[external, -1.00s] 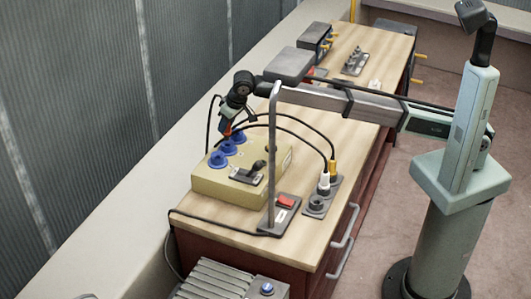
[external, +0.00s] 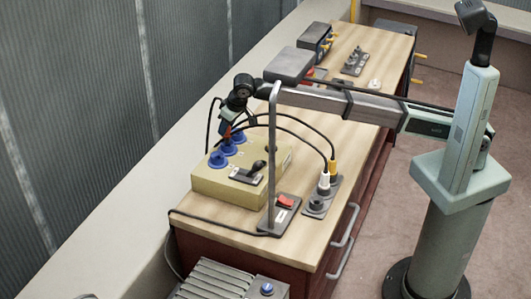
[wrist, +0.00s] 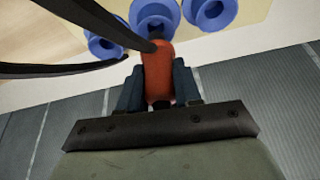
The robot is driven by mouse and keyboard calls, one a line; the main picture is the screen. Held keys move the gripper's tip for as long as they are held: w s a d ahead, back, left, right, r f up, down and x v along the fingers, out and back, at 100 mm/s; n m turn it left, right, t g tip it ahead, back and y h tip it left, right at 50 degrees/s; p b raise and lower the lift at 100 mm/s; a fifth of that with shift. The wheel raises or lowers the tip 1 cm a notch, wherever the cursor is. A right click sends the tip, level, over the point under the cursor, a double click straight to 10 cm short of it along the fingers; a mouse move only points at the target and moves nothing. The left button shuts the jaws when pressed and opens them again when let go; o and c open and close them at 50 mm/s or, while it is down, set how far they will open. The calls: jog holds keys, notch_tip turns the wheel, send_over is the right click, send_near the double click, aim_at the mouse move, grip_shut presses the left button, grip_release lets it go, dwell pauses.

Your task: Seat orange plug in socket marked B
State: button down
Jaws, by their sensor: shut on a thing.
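My gripper (external: 226,127) is shut on the orange plug (wrist: 158,78); in the wrist view both dark fingers press its sides. A black cable runs from the plug. The plug is held just above the yellow-beige box (external: 205,184), near its row of three blue round sockets: a near one (external: 217,160), a middle one (external: 229,148) and a far one (external: 238,136). In the wrist view the plug's end overlaps the lower edge of the middle blue ring (wrist: 153,10). I cannot tell whether it touches. No letter marks are legible, so which socket is B is unclear.
A black lever (external: 254,170) stands on the box. A grey post (external: 272,165) with a red switch (external: 285,200) rises beside it. The wall is close at left.

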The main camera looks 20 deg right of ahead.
aim_at(226, 133)
jog(key=shift+f, duration=1.6)
dwell(0.5)
jog(key=c, duration=0.7)
grip_release()
jog(key=shift+r, duration=0.15)
jog(key=v, duration=1.3)
jog(key=shift+s+d+r, duration=0.15)
jog(key=shift+r, duration=0.1)
